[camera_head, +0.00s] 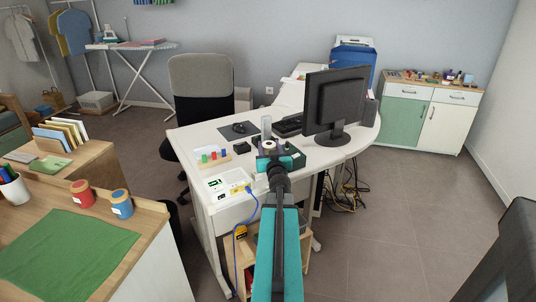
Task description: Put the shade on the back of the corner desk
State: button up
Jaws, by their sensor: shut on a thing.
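The white corner desk (196,138) stands in the middle of the view, its rounded end toward the right. My gripper (268,146) is over the desk's near part, seen from behind along my arm. It is shut on the shade (266,126), a clear greyish cylinder that stands upright just beyond the gripper. The jaws and the shade's lower part are mostly hidden by my wrist. I cannot tell whether the shade touches the desk.
A monitor (337,100) and a keyboard (288,127) stand right of the shade. A dark green tray (294,158) lies beside my gripper. A rack of coloured pieces (214,156) and a white box with a blue cable (229,183) are at left. Desk surface by the mouse (239,128) is partly clear.

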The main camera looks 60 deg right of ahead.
jog(key=shift+w+d, duration=0.3)
jog(key=shift+d, duration=0.05)
jog(key=shift+w+d, duration=0.1)
jog(key=shift+w+d, duration=0.1)
jog(key=shift+d, duration=0.05)
jog(key=shift+w+d+f+b, duration=0.15)
jog(key=shift+f+b, duration=0.15)
jog(key=shift+f, duration=0.1)
jog(key=shift+f+b, duration=0.85)
jog(key=shift+f, duration=0.55)
jog(key=shift+f, duration=0.2)
jog(key=o, duration=1.1)
jog(key=shift+r, duration=0.1)
